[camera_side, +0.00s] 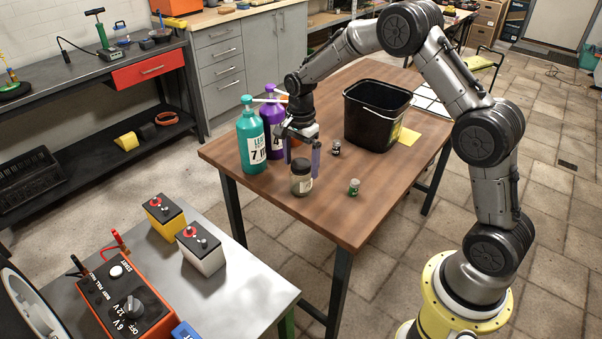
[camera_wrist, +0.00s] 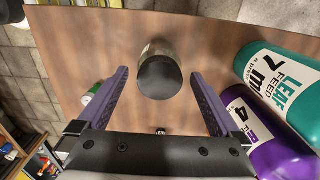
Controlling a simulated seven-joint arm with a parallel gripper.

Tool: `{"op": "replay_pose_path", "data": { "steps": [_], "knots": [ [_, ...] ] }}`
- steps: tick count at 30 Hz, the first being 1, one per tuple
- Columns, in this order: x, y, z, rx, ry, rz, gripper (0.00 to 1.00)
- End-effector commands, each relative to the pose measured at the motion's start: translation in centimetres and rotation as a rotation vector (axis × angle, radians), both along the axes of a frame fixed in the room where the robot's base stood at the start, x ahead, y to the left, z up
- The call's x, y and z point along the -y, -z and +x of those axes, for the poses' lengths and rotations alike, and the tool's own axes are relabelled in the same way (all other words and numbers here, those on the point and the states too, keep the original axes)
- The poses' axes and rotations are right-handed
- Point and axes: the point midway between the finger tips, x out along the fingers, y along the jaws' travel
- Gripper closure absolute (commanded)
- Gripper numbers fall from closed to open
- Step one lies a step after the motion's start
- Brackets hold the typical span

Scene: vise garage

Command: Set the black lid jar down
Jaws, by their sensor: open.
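The black lid jar (camera_side: 301,178) stands upright on the wooden table, near its front edge. Its glass body looks tan and its lid is black. In the wrist view the jar (camera_wrist: 159,72) shows from above, just ahead of my fingertips and centred between them. My gripper (camera_side: 302,158) is open, with its two purple fingers apart and nothing held. The gripper's fingers in the wrist view (camera_wrist: 165,82) flank the space behind the jar.
A teal bottle (camera_side: 250,140) and a purple bottle (camera_side: 271,116) stand left of the gripper. A green small jar (camera_side: 354,187) and a dark small jar (camera_side: 336,148) are to the right. A black bin (camera_side: 375,118) stands behind them. The table's front right part (camera_side: 345,222) is clear.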

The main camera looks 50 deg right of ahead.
Motion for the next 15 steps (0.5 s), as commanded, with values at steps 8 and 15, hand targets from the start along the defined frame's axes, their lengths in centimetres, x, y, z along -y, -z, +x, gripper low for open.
{"op": "replay_pose_path", "data": {
  "steps": [8, 15],
  "knots": [
    [0.0, -5.4, 0.0, 0.002, 0.0, 0.0, 0.0],
    [0.0, -7.4, 0.0, 0.0, 0.0, 0.0, 0.0]
  ]
}}
